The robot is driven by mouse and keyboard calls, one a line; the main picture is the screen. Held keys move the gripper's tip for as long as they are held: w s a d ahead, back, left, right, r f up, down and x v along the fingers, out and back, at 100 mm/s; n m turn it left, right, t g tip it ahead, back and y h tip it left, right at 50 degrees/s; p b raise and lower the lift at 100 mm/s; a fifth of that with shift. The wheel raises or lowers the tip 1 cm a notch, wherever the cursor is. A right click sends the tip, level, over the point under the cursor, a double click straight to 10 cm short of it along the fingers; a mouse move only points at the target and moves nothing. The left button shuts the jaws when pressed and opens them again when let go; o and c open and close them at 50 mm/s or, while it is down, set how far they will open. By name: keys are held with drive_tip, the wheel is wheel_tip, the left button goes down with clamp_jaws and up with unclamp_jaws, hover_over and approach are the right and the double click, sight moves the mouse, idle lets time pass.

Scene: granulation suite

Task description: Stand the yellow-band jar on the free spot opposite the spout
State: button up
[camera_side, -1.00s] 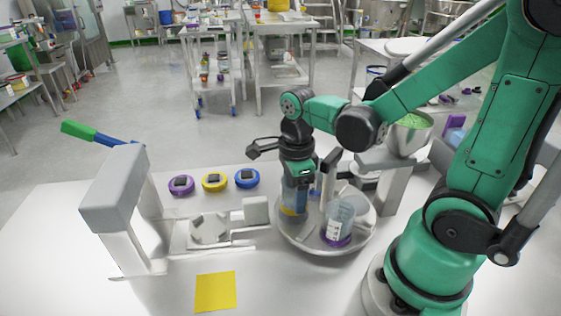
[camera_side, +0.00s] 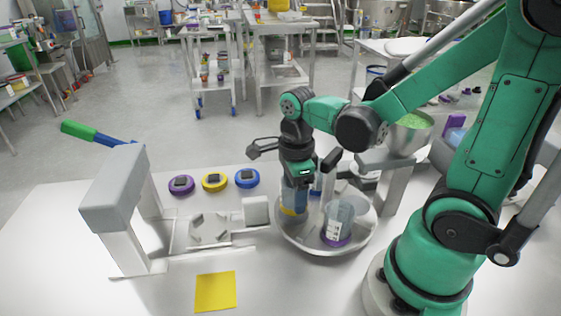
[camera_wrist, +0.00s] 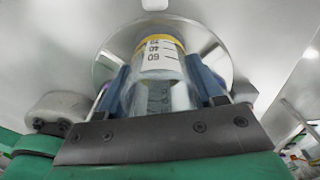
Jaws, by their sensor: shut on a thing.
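The yellow-band jar (camera_wrist: 160,85) is clear with a printed scale and stands between the blue fingers of my gripper (camera_wrist: 165,90). In the side view my gripper (camera_side: 295,195) points down and is shut on this jar, whose yellow band (camera_side: 291,211) shows low over the left part of the round metal dish (camera_side: 312,248). I cannot tell whether the jar's base touches the dish. A purple-band jar (camera_side: 338,222) stands upright on the dish, to the right of my gripper. The spout is not clear to me; a grey stand (camera_side: 388,180) rises behind the dish.
Purple (camera_side: 181,185), yellow (camera_side: 215,181) and blue (camera_side: 247,178) rings lie in a row on the table. A grey press-like frame with a green-and-blue handle (camera_side: 90,134) stands left. A yellow square (camera_side: 215,291) lies in front.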

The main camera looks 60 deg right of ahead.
drive_tip(key=shift+f, duration=0.9)
idle(1.0)
drive_tip(key=o, duration=1.4)
drive_tip(key=shift+o, duration=0.3)
drive_tip(key=shift+r, duration=0.1)
drive_tip(key=shift+r, duration=3.9)
